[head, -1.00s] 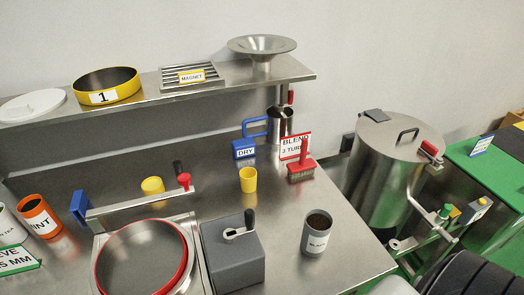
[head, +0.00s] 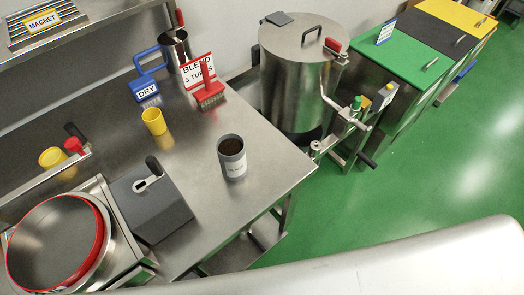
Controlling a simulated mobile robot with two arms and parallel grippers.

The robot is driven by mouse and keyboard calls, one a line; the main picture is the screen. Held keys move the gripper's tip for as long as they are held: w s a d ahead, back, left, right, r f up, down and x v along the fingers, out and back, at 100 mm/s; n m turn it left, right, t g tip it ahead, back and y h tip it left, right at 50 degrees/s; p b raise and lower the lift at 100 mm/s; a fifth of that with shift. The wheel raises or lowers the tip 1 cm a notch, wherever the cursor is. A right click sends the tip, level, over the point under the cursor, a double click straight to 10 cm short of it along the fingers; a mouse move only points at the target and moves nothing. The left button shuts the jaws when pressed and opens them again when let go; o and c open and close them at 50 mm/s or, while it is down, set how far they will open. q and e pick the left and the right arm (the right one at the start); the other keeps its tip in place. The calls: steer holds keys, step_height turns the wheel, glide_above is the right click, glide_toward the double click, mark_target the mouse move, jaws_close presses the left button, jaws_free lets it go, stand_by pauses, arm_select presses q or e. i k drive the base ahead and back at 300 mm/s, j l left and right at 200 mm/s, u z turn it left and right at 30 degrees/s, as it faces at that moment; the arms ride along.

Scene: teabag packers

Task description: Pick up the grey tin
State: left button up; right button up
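The grey tin (head: 232,160) stands upright on the steel table near its right front edge. It is open at the top, holds dark contents and has a white label on its side. No gripper shows in the head view. A large pale, blurred shape crosses the bottom right of the view; I cannot tell for sure which part it is. It does not touch the tin in the picture.
A grey box with a black lever (head: 150,205) stands left of the tin. A yellow cup (head: 154,121), a red brush (head: 208,92) and a blue DRY brush (head: 145,90) stand behind. A steel drum (head: 298,80) is beyond the table's right edge. Green floor (head: 430,150) lies open at right.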

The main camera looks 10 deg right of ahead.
mark_target(230, 147)
steer(key=l, duration=0.75)
steer(key=k+l, duration=0.15)
steer(key=l, duration=0.65)
steer(key=z, duration=0.05)
